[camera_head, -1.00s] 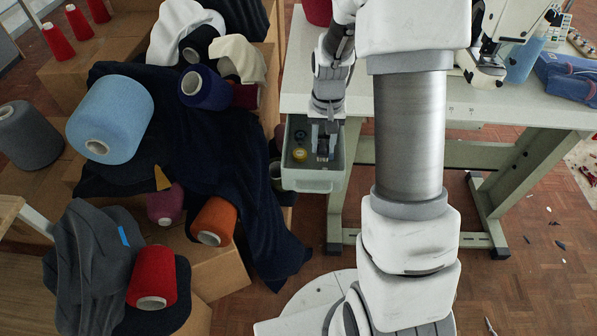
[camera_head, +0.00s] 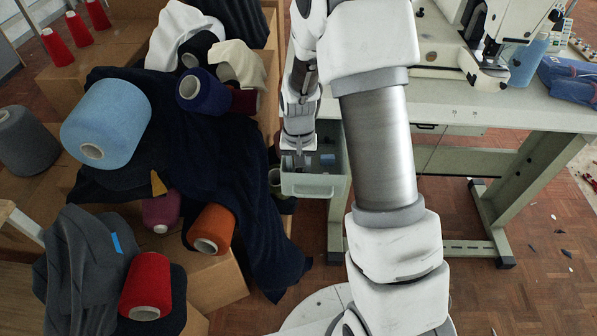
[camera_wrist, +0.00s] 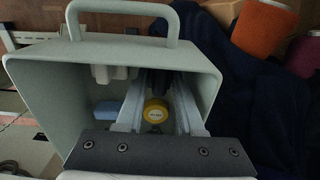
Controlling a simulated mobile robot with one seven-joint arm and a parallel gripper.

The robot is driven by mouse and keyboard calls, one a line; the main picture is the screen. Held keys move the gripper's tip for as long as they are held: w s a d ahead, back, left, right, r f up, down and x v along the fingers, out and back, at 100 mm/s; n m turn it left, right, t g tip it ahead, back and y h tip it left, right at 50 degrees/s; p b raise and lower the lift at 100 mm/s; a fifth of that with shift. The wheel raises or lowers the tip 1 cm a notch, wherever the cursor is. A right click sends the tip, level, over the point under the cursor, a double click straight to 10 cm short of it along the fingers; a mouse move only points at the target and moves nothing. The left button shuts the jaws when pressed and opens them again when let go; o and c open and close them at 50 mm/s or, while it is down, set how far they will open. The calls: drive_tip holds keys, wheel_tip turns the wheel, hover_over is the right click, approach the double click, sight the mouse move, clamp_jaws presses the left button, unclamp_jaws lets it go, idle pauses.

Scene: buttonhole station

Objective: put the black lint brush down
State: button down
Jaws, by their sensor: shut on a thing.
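My gripper (camera_head: 298,160) reaches down into an open pale grey-green drawer (camera_head: 312,187) under the table, toward its left side. In the wrist view my gripper's two pale fingers (camera_wrist: 157,100) point into the drawer (camera_wrist: 40,85). A dark shape between their far ends, taken to be the black lint brush (camera_wrist: 157,82), is held there. It is mostly in shadow, and I cannot tell whether it touches the drawer floor. The brush is not distinguishable in the head view.
A yellow round item (camera_wrist: 155,115) shows between the fingers, lower in the wrist view. A light blue block (camera_wrist: 107,108) lies in the drawer; it also shows in the head view (camera_head: 327,159). Boxes with dark cloth (camera_head: 215,150) and yarn cones stand close left of the drawer.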

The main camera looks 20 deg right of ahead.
drive_tip(key=shift+f, duration=0.15)
drive_tip(key=c, duration=0.8)
unclamp_jaws()
drive_tip(key=s+r+n+t+p, duration=0.15)
drive_tip(key=s+r, duration=0.25)
drive_tip(key=r, duration=0.9)
drive_tip(key=s+r+t+p, duration=0.15)
drive_tip(key=s+r, duration=0.25)
drive_tip(key=r, duration=0.9)
drive_tip(key=s+r+t, duration=0.1)
drive_tip(key=s+r, duration=0.1)
drive_tip(key=s, duration=0.2)
drive_tip(key=s+r+n, duration=0.1)
drive_tip(key=s+r, duration=0.1)
drive_tip(key=s, duration=0.2)
drive_tip(key=s+r+n+t, duration=0.1)
drive_tip(key=s+r, duration=0.1)
drive_tip(key=s, duration=0.2)
drive_tip(key=shift+s+t+p, duration=0.3)
drive_tip(key=shift+s, duration=0.05)
